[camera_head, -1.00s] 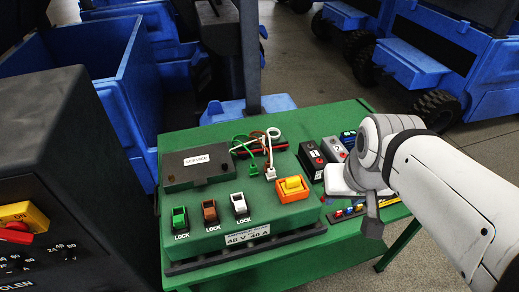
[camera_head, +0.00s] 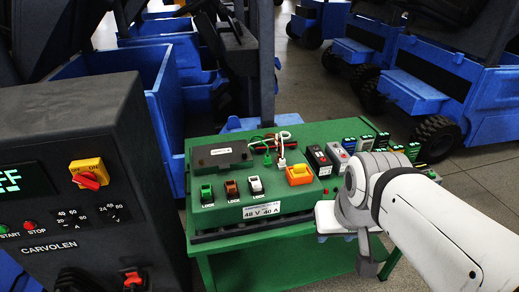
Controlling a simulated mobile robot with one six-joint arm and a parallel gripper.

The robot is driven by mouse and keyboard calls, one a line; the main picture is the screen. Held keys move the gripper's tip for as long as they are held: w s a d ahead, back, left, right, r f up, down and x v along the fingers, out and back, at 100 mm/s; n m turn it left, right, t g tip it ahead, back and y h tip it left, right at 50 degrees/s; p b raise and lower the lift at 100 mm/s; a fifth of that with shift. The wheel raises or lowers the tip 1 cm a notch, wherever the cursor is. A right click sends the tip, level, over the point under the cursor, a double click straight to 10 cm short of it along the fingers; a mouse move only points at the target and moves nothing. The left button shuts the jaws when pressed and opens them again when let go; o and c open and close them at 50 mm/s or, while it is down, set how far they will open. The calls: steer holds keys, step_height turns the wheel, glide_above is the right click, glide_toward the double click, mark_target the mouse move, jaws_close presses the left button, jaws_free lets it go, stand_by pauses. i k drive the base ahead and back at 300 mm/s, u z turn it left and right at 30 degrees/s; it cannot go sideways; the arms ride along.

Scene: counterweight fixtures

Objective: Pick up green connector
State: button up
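The small green connector (camera_head: 267,161) hangs at the end of a thin cable near the back of the green unit (camera_head: 228,211) on the green table. A white connector (camera_head: 282,162) is close on its right. Sockets marked LOCK line the unit's front: green (camera_head: 206,194), brown (camera_head: 231,190) and white (camera_head: 255,186). My gripper (camera_head: 345,240) is at the right front of the table, to the right of and nearer than the green connector, and apart from it. My arm's wrist hides most of it, so its opening is unclear.
An orange switch (camera_head: 299,175) stands right of the sockets. Black (camera_head: 319,160) and grey (camera_head: 338,156) blocks stand beside it, with several small modules behind my wrist. A dark control panel (camera_head: 75,190) fills the left. Blue carts (camera_head: 420,95) stand behind.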

mark_target(267, 161)
steer(key=i, duration=1)
steer(key=u, duration=0.05)
